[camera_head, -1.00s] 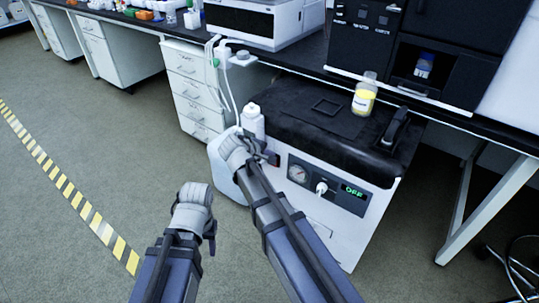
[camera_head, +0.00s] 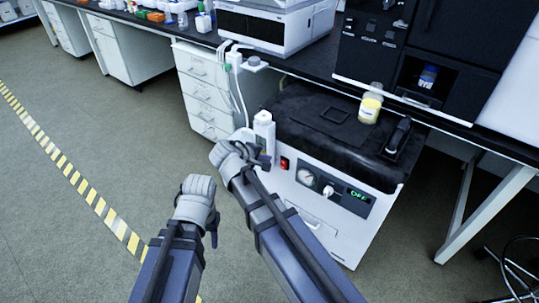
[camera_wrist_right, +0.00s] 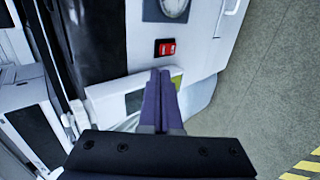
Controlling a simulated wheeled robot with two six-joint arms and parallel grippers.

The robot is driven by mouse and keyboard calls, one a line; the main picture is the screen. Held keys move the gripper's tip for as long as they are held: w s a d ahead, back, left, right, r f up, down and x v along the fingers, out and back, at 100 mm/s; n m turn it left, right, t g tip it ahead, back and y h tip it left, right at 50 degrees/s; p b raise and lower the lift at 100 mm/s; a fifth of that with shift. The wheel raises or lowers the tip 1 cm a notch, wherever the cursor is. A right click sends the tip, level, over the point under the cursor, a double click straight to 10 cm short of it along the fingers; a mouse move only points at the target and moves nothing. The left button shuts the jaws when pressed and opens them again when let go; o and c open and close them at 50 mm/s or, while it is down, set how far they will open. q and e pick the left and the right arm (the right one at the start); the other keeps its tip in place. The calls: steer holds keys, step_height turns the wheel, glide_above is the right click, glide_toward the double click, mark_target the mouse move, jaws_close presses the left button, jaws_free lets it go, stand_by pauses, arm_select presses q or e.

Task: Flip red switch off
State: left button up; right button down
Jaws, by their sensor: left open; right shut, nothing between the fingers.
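The red switch (camera_head: 285,163) is on the white front panel of the boxy unit (camera_head: 335,238), left of the round gauge (camera_head: 305,177). In the right wrist view the red switch (camera_wrist_right: 165,48) is just beyond my fingertips, with a small gap in the picture. My right gripper (camera_head: 264,160) is shut and empty, just left of the switch; its two fingers (camera_wrist_right: 160,74) lie together. My left gripper (camera_head: 213,236) hangs lower left, away from the unit and largely hidden by its wrist. The green display (camera_head: 359,195) reads OFF.
A yellow-filled bottle (camera_head: 370,106) stands on the unit's black top. A drawer cabinet (camera_head: 203,95) is behind. The floor at left is clear.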

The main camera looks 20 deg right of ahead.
steer(key=p+v, duration=0.1)
steer(key=v, duration=0.1)
steer(key=shift+r, duration=0.4)
steer(key=s+d+f+m+g+y, duration=0.2)
steer(key=s+f+m+g+y, duration=0.4)
steer(key=s, duration=0.7)
steer(key=s+a+f+n, duration=0.1)
steer(key=s+a, duration=0.2)
steer(key=a, duration=0.3)
steer(key=s+a+n, duration=0.1)
steer(key=s+a, duration=0.2)
steer(key=a, duration=0.2)
step_height(320, 180, up, 29)
steer(key=p, duration=2.9)
steer(key=shift+y, duration=0.3)
